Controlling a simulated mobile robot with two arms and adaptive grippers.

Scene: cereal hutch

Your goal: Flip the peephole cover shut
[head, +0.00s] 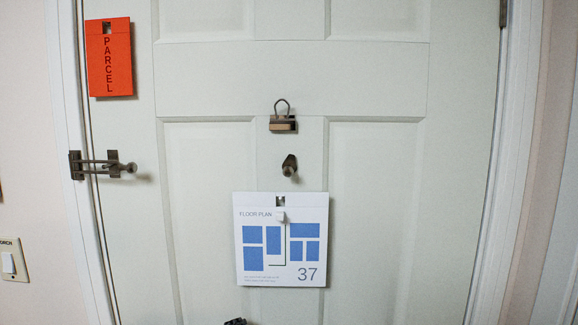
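A small dark bronze fitting, which looks like the peephole with its cover (289,166), sits on the middle of the pale door (200,90). Its upper part is a pointed, angular plate, and a round piece shows at its lower end. It is too small to tell exactly how the cover lies over the hole. Neither of my grippers can be made out in the head view. A small dark piece (235,321) pokes in at the bottom edge, mostly cut off; I cannot tell what it is.
A bronze fitting with an upright loop (283,122) is just above the peephole. A floor plan card (310,275) hangs just below it. A red parcel card (117,60) hangs upper left, a bar latch (105,163) below that. A switch (9,262) is far left.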

